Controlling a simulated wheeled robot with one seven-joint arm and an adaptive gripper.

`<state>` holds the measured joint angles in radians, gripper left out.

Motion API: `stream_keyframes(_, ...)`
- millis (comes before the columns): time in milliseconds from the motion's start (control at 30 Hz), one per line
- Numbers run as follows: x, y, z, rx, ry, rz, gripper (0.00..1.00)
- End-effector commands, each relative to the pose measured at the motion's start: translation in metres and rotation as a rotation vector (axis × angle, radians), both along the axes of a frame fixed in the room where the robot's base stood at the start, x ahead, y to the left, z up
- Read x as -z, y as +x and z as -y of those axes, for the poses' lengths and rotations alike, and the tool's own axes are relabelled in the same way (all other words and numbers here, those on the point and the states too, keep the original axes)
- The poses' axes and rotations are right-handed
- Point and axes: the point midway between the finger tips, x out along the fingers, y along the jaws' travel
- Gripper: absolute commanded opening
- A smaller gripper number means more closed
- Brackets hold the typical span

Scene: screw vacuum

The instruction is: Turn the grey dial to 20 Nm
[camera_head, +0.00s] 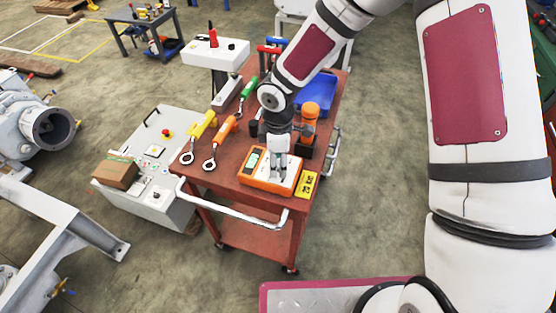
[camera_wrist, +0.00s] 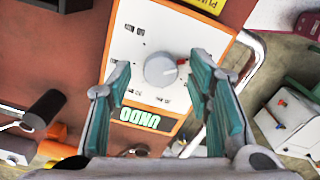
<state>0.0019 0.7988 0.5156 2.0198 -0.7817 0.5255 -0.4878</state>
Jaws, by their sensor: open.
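The grey dial (camera_wrist: 161,70) sits on the white face of an orange-framed box (camera_wrist: 138,32). The dial has a red mark on its edge, which points right and slightly up in the wrist view. A green display (camera_wrist: 140,117) is on the same face. In the head view the orange box (camera_head: 262,183) lies on the front of the red cart, and the dial is hidden by my gripper. My gripper (camera_wrist: 162,82) is open above the box, with teal fingers on either side of the dial; I cannot tell whether they touch it.
The red cart (camera_head: 232,187) also holds yellow (camera_head: 201,128) and orange (camera_head: 224,131) handled ring tools, a green-handled tool (camera_head: 249,88), an orange power tool (camera_head: 308,122) and a blue bin (camera_head: 318,90). A grey control cabinet (camera_head: 178,127) stands to the left.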

Motion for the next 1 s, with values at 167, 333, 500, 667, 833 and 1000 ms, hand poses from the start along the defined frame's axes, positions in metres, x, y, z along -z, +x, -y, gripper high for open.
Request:
stream_keyframes(167, 0.0019, 0.0000, -0.0001, -0.001, 0.000, 0.000, 0.47)
stream_keyframes(333, 0.0017, -0.0001, -0.0001, 0.000, 0.000, 0.000, 0.35)
stream_keyframes(500, 0.0017, -0.0001, -0.0001, 0.000, 0.000, 0.000, 0.00)
stream_keyframes(667, 0.0016, 0.0000, -0.0001, 0.002, 0.000, 0.000, 0.00)
stream_keyframes(833, 0.0015, -0.0001, -0.0005, 0.030, 0.000, 0.000, 0.00)
stream_keyframes(1000, 0.0017, -0.0001, -0.0002, 0.106, -0.001, 0.000, 0.00)
